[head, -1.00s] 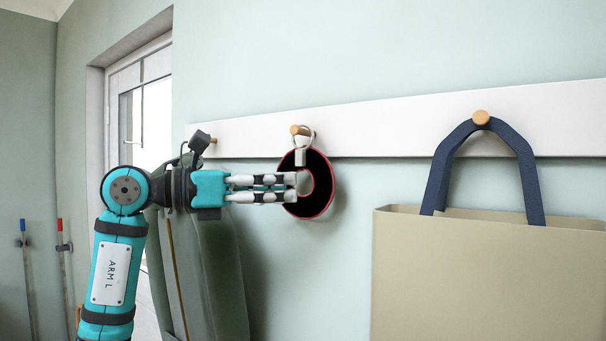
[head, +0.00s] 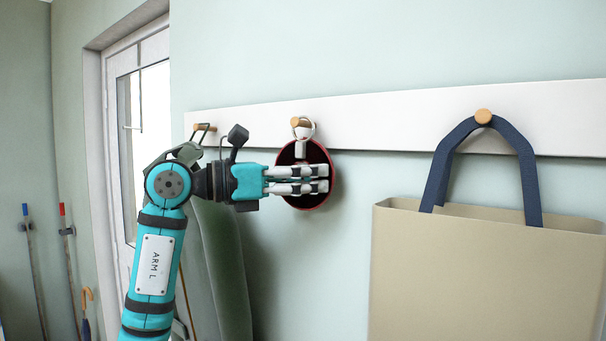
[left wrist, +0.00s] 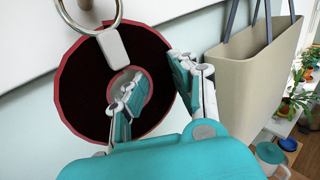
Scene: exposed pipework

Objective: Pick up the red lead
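The red lead (head: 318,153) is a dark coil with a red edge, hanging against the wall from a wooden peg (head: 296,122) by a metal ring. In the left wrist view the coil (left wrist: 83,95) fills the left half, with a pale tab at its top. My left gripper (head: 325,178) is in front of the coil. The left wrist view shows its fingers (left wrist: 155,88) apart, one over the coil's central hole and one by its right outer edge. Whether they touch it is unclear. My right gripper is not in view.
A beige bag (head: 480,270) with dark blue handles hangs to the right on another peg. A green item (head: 222,260) hangs to the left, partly behind my arm. A white rail (head: 390,120) runs along the wall. A door (head: 125,150) is at left.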

